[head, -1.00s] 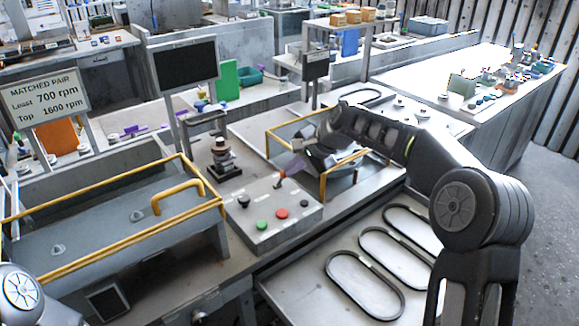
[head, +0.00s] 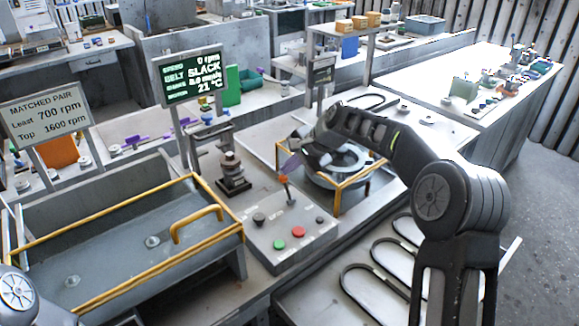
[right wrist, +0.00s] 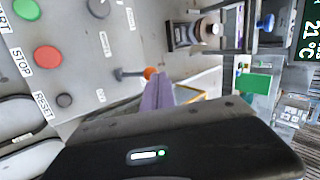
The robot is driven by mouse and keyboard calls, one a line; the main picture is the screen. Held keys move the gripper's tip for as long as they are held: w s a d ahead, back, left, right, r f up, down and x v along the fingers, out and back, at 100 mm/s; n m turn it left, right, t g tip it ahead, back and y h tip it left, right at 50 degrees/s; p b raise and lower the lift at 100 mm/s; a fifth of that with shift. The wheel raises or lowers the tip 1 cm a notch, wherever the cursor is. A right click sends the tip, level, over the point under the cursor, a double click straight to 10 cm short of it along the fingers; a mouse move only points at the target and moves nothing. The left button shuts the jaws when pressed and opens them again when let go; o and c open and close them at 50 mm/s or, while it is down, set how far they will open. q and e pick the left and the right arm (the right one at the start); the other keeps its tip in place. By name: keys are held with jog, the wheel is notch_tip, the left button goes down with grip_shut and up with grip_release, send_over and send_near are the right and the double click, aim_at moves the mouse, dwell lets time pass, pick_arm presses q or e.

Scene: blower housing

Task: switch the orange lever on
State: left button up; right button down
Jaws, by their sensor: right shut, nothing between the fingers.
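The orange-tipped lever (head: 284,181) stands on the grey control box (head: 262,240), tilted left with its tip toward the back in the head view. In the right wrist view its orange knob (right wrist: 150,73) sits at the end of a grey stem beside an "ON" label. My right gripper (head: 291,164) is shut and empty, its purple fingertips just above the lever tip. In the right wrist view the fingertips (right wrist: 158,90) are right beside the knob; I cannot tell whether they touch. My left gripper is out of view.
The box also carries a green button (head: 278,244), a red button (head: 298,231) and dark knobs. A lit display (head: 192,78) reads 0 rpm and SLACK. A yellow-railed tray (head: 110,255) stands left, and a yellow-framed housing (head: 345,182) lies right behind the gripper.

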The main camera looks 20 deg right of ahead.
jog(key=shift+s+d+r+p, duration=0.1)
jog(key=shift+s+r+p, duration=0.15)
jog(key=shift+r+p, duration=0.55)
jog(key=shift+r, duration=0.1)
notch_tip(320, 180, up, 13)
jog(key=w+d+p, duration=0.1)
jog(key=w+p, duration=0.1)
jog(key=shift+d+r, duration=0.15)
jog(key=shift+d, duration=0.05)
